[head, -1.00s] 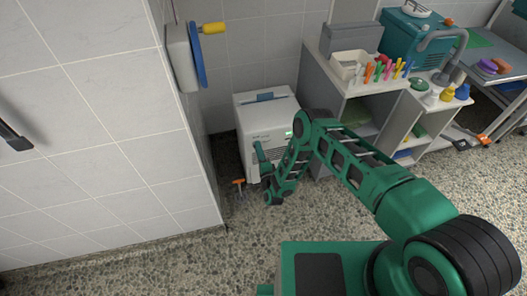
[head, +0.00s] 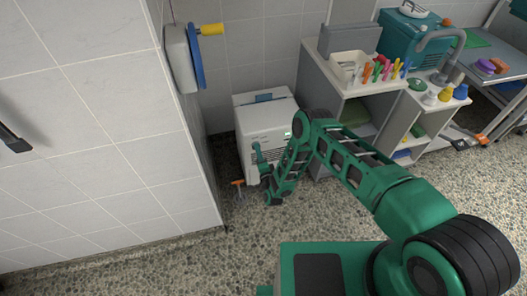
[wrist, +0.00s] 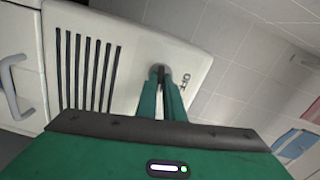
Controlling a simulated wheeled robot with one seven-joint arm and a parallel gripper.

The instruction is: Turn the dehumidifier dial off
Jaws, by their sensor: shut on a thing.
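The dehumidifier (head: 265,118) is a white box on the floor by the wall, with a blue handle on top and a small green light on its front. In the wrist view its white front (wrist: 135,50) shows dark vent slots. The dial (wrist: 160,72) is a small grey round knob with a dark bar, beside printed marks. My gripper (wrist: 161,80) is shut on the dial, its green fingers on either side of the bar. In the head view my gripper (head: 257,150) is against the front of the dehumidifier, and the dial is hidden there.
A tiled wall block (head: 100,120) stands close on the left, with a blue disc (head: 197,58) and yellow handle on it. A grey shelf unit (head: 330,95) with pens and bottles stands right of the dehumidifier. An orange-handled tool (head: 238,183) is on the floor nearby.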

